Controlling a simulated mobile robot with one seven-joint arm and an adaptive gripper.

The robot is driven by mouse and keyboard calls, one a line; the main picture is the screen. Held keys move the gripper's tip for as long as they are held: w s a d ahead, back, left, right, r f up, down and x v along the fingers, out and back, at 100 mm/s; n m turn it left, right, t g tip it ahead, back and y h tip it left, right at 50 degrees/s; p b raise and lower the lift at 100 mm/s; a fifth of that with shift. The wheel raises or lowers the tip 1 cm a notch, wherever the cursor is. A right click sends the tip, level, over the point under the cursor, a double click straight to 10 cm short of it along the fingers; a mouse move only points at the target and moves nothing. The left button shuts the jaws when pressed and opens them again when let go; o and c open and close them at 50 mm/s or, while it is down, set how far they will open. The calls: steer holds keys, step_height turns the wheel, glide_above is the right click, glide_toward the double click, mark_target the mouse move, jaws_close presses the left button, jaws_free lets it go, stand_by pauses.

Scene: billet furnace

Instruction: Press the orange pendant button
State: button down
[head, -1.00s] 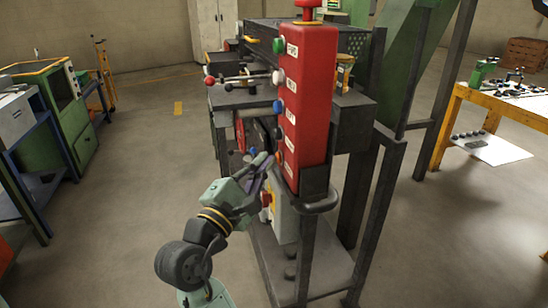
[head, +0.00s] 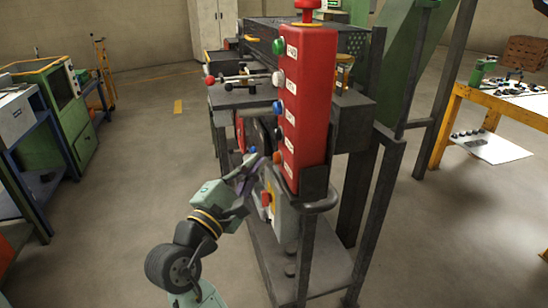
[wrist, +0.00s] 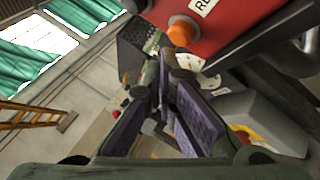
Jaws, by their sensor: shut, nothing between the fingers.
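The red pendant box (head: 309,95) stands upright with a column of coloured buttons on its left face. The orange button (head: 278,157) is the lowest one. In the wrist view the orange button (wrist: 183,30) shows near the top, just beyond my fingertips. My gripper (head: 260,161) is to the left of the orange button, with a small gap visible in the head view. Its fingers (wrist: 168,66) are shut and empty, their tips close together. I cannot tell the exact distance along the camera's line of sight.
Above the orange button are blue (head: 278,107), white (head: 278,78) and green (head: 278,46) buttons. A red mushroom knob (head: 307,5) tops the pendant. A grey box with a red-orange button (head: 266,198) is below my gripper. Open floor (head: 130,200) lies to the left.

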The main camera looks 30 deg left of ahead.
steer(key=shift+s+a+p, duration=0.7)
steer(key=shift+s+a, duration=0.95)
steer(key=shift+s, duration=0.3)
